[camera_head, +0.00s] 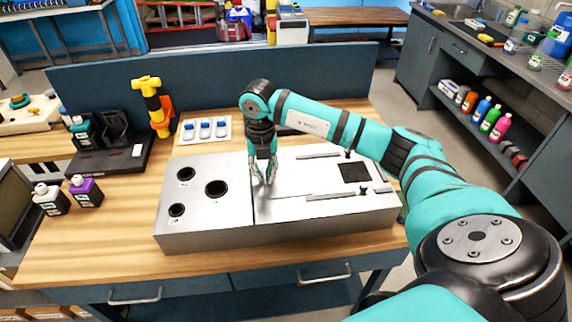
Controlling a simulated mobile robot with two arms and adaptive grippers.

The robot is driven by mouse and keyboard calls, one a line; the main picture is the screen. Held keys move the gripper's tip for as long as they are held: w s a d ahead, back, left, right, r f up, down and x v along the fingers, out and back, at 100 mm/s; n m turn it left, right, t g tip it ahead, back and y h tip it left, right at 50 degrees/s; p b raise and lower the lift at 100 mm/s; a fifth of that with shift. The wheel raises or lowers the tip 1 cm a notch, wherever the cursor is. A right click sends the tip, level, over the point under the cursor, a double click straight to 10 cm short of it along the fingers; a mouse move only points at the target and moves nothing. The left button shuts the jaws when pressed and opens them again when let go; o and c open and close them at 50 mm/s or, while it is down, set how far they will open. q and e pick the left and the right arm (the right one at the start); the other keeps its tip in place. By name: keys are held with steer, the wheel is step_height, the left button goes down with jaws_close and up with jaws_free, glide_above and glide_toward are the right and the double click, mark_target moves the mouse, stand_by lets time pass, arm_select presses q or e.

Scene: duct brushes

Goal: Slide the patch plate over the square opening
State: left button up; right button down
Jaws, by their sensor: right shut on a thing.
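The square opening (355,172) shows as a dark square in the right part of the metal duct box's top. The patch plate (292,178) appears as a flat silver sheet left of the opening, apart from it; its edges are hard to make out against the same-coloured metal. My right gripper (264,182) points down at the left end of the plate, left of the opening. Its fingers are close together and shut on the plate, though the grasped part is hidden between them. My left gripper is not in view.
Two rails (336,195) run along the duct top, with small black knobs (363,189) near the opening. Round holes (217,188) are in the left half of the duct box (200,238). A tray with blue items (206,129) and a yellow-orange tool (153,105) stand behind.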

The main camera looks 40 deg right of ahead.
mark_target(299, 176)
steer(key=shift+d, duration=0.1)
stand_by(0.6)
steer(key=shift+s+d, duration=0.4)
steer(key=shift+d, duration=0.2)
steer(key=shift+s+d, duration=0.4)
steer(key=shift+d, duration=0.2)
steer(key=shift+s+d, duration=0.1)
steer(key=shift+d, duration=0.05)
steer(key=shift+s+d+b, duration=0.15)
steer(key=shift+s+d, duration=0.2)
steer(key=shift+d, duration=0.2)
steer(key=shift+s+d+b, duration=0.15)
steer(key=shift+s+d, duration=0.2)
steer(key=shift+d, duration=0.2)
steer(key=shift+d, duration=0.1)
steer(key=shift+s+d+b, duration=0.15)
steer(key=shift+s+d, duration=0.25)
steer(key=shift+d, duration=0.2)
steer(key=shift+s+d+b, duration=0.15)
steer(key=shift+s+d, duration=0.25)
steer(key=shift+d, duration=0.2)
